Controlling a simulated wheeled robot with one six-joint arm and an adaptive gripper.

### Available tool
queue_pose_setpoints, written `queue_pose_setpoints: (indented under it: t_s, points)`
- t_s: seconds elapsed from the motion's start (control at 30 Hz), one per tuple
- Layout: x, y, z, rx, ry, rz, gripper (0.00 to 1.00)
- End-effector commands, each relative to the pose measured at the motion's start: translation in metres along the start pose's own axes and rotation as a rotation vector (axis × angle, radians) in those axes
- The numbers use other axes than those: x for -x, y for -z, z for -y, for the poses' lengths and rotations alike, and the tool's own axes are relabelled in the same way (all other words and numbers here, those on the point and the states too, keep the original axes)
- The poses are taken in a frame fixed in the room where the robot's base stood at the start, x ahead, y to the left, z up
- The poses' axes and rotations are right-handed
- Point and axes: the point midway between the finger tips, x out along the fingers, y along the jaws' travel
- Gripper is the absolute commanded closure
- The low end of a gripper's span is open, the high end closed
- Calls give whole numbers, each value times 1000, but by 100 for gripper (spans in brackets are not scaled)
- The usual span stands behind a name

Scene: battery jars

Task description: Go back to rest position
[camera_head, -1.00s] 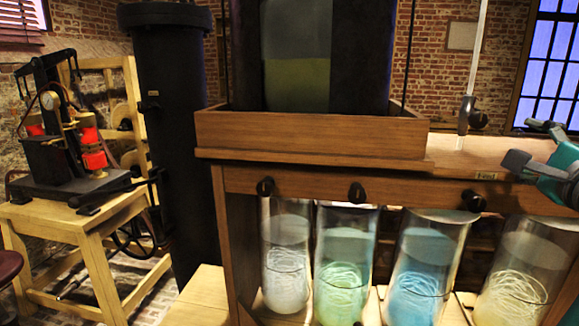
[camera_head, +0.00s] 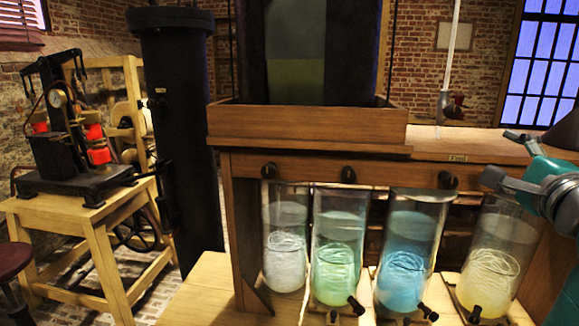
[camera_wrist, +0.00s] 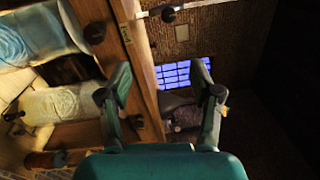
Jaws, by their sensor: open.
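My gripper (camera_head: 499,157), teal with grey fingers, is at the right edge of the head view, in front of the cabinet's right side. In the wrist view my gripper (camera_wrist: 161,83) shows its two fingers wide apart with nothing between them. Several glass jars stand in a row under the wooden cabinet (camera_head: 307,125): a clear one (camera_head: 285,245), a green one (camera_head: 336,255), a blue one (camera_head: 405,265) and a yellowish one (camera_head: 490,270). My gripper is apart from them in the head view.
A black pillar (camera_head: 180,130) stands left of the cabinet. A pump-like device (camera_head: 70,150) sits on a wooden table (camera_head: 95,212) at the far left. A hanging metal rod (camera_head: 450,55) is above the cabinet's right part. A barred window (camera_head: 548,65) is behind.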

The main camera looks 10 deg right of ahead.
Motion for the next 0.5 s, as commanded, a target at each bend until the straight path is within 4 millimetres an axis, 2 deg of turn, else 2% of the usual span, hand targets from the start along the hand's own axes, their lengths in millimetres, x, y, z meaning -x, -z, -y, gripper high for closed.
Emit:
queue_pose_setpoints:
  t_s: [0.37,0.5]
  points:
    - [-7,-7,-66,88,-29,16,36]
    - [-6,-13,-111,152,-48,27,36]
